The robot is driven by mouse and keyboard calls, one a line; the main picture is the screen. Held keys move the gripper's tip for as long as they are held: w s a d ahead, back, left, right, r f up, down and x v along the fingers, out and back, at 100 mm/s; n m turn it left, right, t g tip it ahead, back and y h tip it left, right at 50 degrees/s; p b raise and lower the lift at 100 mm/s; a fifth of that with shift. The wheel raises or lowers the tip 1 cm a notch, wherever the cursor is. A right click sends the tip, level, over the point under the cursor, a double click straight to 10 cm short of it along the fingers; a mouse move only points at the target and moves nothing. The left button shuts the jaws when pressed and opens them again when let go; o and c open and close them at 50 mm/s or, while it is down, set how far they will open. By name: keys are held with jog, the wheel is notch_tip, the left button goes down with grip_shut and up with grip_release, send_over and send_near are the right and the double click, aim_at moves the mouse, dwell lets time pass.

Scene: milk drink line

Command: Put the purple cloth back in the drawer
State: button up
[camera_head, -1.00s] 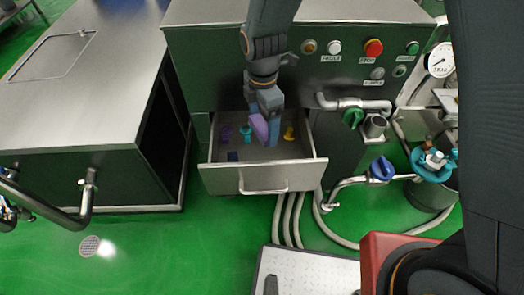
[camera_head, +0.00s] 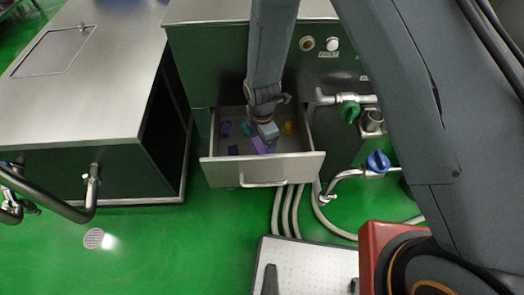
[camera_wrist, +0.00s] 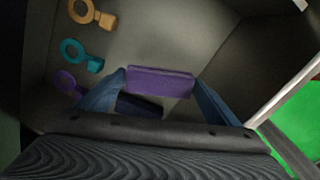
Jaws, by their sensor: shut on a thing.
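The purple cloth (camera_wrist: 160,82) is a flat folded block between the two blue fingers of my gripper (camera_wrist: 162,92) in the wrist view. In the head view the cloth (camera_head: 259,145) shows beside my gripper (camera_head: 268,145), inside the open drawer (camera_head: 215,172). My gripper is shut on the cloth and points down into the drawer. I cannot tell whether the cloth touches the drawer floor.
The drawer also holds a purple ring piece (camera_head: 226,128), a teal ring piece (camera_head: 245,129), a yellow ring piece (camera_head: 288,127) and a dark blue item (camera_head: 233,150). Steel drawer walls surround my gripper. A green-handled valve (camera_head: 349,111) stands to the right.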

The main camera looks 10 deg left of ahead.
aim_at(262, 152)
jog(key=shift+f+p, duration=0.4)
jog(key=shift+f, duration=1.6)
jog(key=shift+f, duration=0.15)
jog(key=o, duration=0.8)
notch_tip(262, 152, up, 12)
jog(key=b, duration=0.2)
jog(key=shift+r+b, duration=0.2)
jog(key=shift+b, duration=0.15)
